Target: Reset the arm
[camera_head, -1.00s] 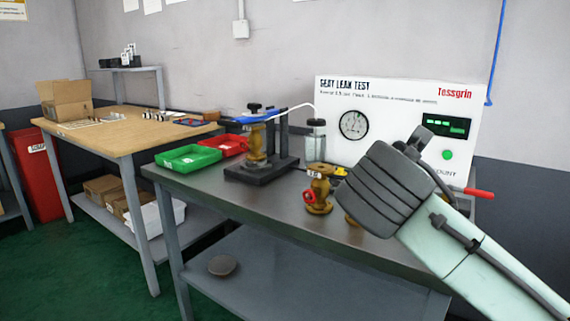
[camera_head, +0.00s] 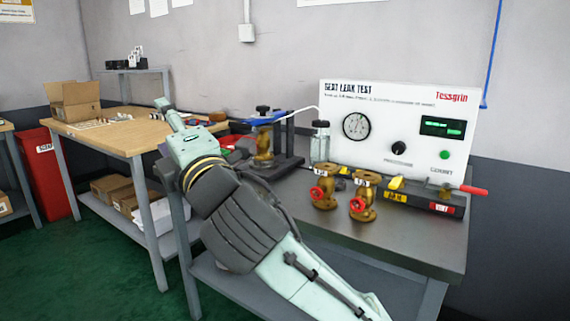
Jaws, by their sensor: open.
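My pale green and grey arm (camera_head: 225,215) reaches from the bottom right up and left across the front of the grey bench. Its far end rises over the near edge of the wooden table. I cannot make out any jaws; my gripper is hidden or out of view. Two brass valves with red handwheels stand upright on the grey bench, a left one (camera_head: 325,190) and a right one (camera_head: 363,200). Another brass valve (camera_head: 264,150) sits in the dark fixture (camera_head: 290,160) behind my arm. Nothing is seen held.
The white leak test panel (camera_head: 400,120) stands at the back of the grey bench (camera_head: 425,240). A black tray (camera_head: 425,198) with yellow and red labels lies before it. The wooden table (camera_head: 90,135) at left carries a cardboard box (camera_head: 75,100). Green floor is open at lower left.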

